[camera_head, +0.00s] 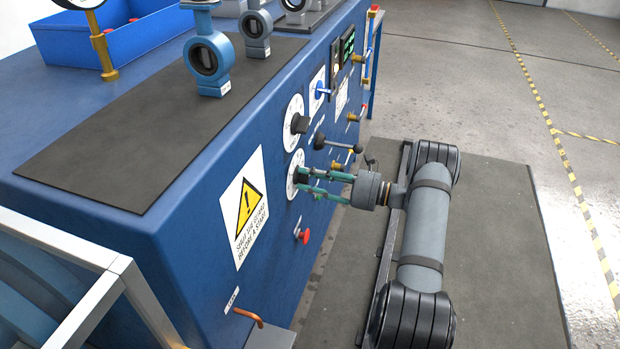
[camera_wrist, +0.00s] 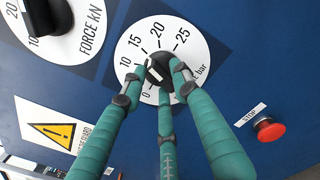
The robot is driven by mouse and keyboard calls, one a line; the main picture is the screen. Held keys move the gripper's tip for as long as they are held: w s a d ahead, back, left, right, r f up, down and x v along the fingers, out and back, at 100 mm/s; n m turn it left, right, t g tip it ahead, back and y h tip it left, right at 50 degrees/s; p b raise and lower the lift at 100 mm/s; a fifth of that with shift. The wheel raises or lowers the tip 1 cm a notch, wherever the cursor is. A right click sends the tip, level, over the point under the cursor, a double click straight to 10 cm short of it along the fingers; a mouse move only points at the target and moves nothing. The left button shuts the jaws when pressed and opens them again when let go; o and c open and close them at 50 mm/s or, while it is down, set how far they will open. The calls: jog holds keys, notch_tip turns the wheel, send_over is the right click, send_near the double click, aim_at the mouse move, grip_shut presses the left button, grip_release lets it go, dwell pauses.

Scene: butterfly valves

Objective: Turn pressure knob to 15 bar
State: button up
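The pressure knob (camera_wrist: 158,70) is a black knob on a white round dial (camera_wrist: 188,28) marked 0, 10, 15, 20, 25 and "bar" in the wrist view. A small white mark shows on the knob, but its exact reading is unclear. My gripper (camera_wrist: 160,72) has green fingers, with tips on the left, right and lower sides of the knob. Whether they press on it or stand slightly apart, I cannot tell. In the head view, my gripper (camera_head: 301,179) reaches left to the lower white dial (camera_head: 291,185) on the blue panel, and its fingers partly hide the knob.
The "FORCE kN" dial (camera_wrist: 82,40) with a large black knob lies up and left. A red stop button (camera_wrist: 268,129) sits to the right. A black-ball lever (camera_head: 335,143) projects close above my gripper. A warning sign (camera_head: 243,207) is left of the dials.

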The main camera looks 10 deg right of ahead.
jog(key=shift+o, duration=0.5)
jog(key=v, duration=1.2)
jog(key=shift+a, duration=0.15)
jog(key=x, duration=1.1)
jog(key=shift+w+a, duration=0.25)
jog(key=shift+a, duration=0.1)
